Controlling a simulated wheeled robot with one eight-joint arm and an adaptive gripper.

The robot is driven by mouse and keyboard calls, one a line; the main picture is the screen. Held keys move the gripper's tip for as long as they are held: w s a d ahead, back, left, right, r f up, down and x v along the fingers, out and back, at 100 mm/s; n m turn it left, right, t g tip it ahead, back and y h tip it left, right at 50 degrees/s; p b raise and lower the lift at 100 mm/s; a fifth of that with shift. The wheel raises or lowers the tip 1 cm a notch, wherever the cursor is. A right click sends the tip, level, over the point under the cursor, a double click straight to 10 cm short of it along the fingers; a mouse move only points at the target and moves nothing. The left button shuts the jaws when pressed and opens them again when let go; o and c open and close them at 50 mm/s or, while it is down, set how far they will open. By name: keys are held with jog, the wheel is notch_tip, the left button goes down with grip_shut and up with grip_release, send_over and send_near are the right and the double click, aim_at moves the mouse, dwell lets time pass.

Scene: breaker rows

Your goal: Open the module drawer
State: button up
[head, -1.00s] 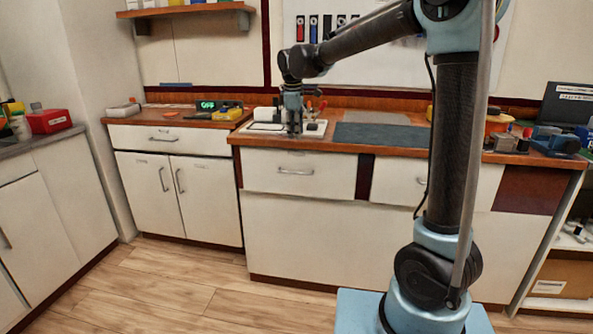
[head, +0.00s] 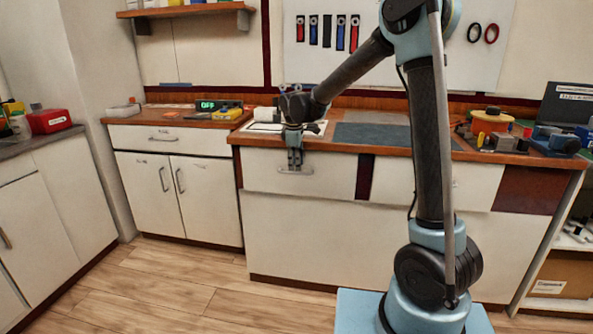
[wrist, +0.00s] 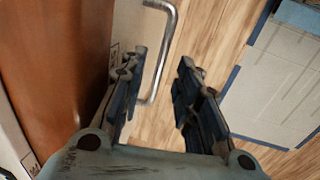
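The left bench drawer (head: 262,172) has a white front under the wooden worktop and appears shut; I cannot read a label that names it. Its metal bar handle (wrist: 168,55) shows in the wrist view, lying between the lines of my two fingers near the tips. My gripper (wrist: 162,60) is open and empty, with one finger on each side of the handle; contact cannot be made out. In the head view my gripper (head: 296,163) points down in front of this drawer, just above the handle (head: 296,171), partly covering it.
A second bench drawer (head: 485,182) is at the right, partly behind my arm. The wooden worktop edge (wrist: 60,60) runs close beside my gripper. A grey mat (head: 372,134) and tools lie on the worktop. The floor (head: 190,285) in front is clear.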

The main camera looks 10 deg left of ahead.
jog(key=shift+w+f, duration=0.15)
jog(key=shift+f, duration=0.65)
jog(key=shift+w+f, duration=0.1)
jog(key=shift+f, duration=0.65)
grip_shut()
